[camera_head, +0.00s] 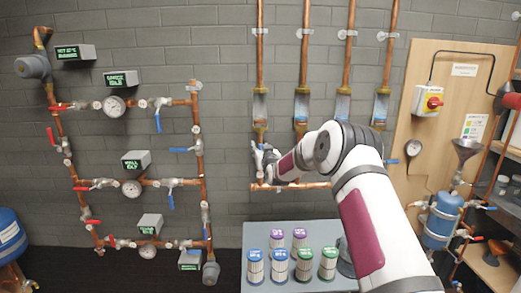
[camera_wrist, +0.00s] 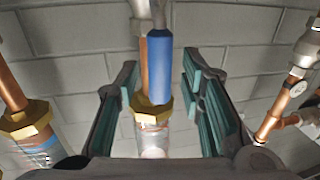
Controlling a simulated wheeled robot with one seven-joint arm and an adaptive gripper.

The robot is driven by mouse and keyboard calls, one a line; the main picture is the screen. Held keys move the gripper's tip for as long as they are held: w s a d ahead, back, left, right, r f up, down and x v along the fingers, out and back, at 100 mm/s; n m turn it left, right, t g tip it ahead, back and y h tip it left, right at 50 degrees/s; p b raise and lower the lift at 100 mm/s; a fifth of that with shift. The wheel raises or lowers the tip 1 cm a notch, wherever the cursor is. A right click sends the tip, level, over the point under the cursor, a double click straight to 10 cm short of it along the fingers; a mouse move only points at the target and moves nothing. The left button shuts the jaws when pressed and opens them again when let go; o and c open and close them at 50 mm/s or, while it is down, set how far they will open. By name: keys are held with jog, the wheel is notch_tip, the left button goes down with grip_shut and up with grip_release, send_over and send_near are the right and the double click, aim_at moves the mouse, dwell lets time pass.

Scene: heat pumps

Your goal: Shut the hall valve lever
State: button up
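A blue valve lever (camera_wrist: 159,66) shows in the wrist view, lying between the two fingers of my gripper (camera_head: 264,158). The fingers are open, with a gap on each side of the lever. A brass nut (camera_wrist: 152,106) and a clear tube lie close behind it on a copper pipe. In the head view my gripper is at the lower end of the leftmost of several vertical pipes, under its flow tube (camera_head: 260,105). It largely hides the lever there. I cannot read any label naming this lever as the hall one.
My arm hides the lower ends of neighbouring pipes. Another blue lever (camera_head: 392,161) shows right of it. A table (camera_head: 325,228) with coloured canisters (camera_head: 303,264) stands below. At left is a pipe rack with gauges (camera_head: 114,106), red and blue levers and a display (camera_head: 135,160).

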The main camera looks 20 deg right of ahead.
grip_shut()
jog(key=shift+d, duration=0.15)
jog(key=s+d+f+m+t+h+b, duration=0.1)
jog(key=d+f+m+h+b, duration=0.3)
jog(key=m, duration=1.6)
jog(key=shift+s+d+f+t+b, duration=0.4)
jog(key=shift+d+f+b, duration=0.55)
jog(key=shift+d+f, duration=0.7)
jog(key=shift+s+a+f, duration=0.1)
jog(key=shift+a+f, duration=0.1)
jog(key=shift+f, duration=0.05)
